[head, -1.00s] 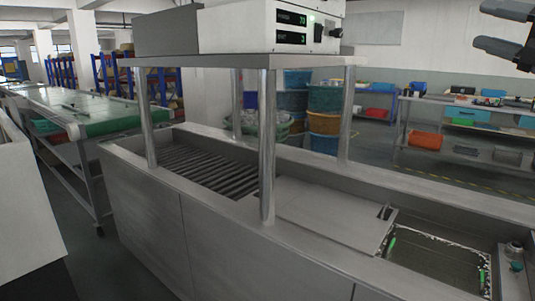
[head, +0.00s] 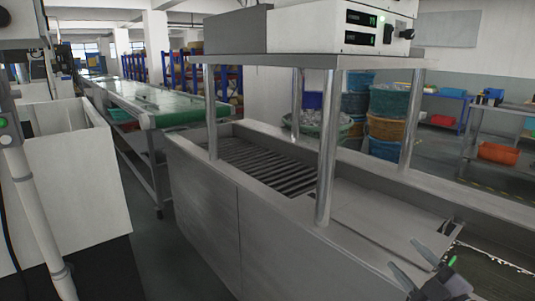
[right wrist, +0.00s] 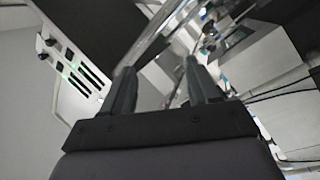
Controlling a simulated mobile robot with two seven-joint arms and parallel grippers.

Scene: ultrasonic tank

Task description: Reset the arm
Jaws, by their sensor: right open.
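My right gripper (head: 403,255) shows at the lower right of the head view, in front of the steel tank's near side. Its two dark fingers are apart with nothing between them. In the right wrist view its fingers (right wrist: 159,66) also stand open and empty, with a tilted room behind. My left gripper is not in view. The steel ultrasonic tank (head: 210,200) runs from the middle to the lower right. The grey lid plate (head: 385,222) lies on it, partly behind my right gripper.
Posts carry a shelf above the tank, with a white control box (head: 345,28) on it; the box also shows in the right wrist view (right wrist: 85,60). A green conveyor (head: 180,115) stands behind left. A white cabinet (head: 75,170) is at the left. Free floor lies between cabinet and tank.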

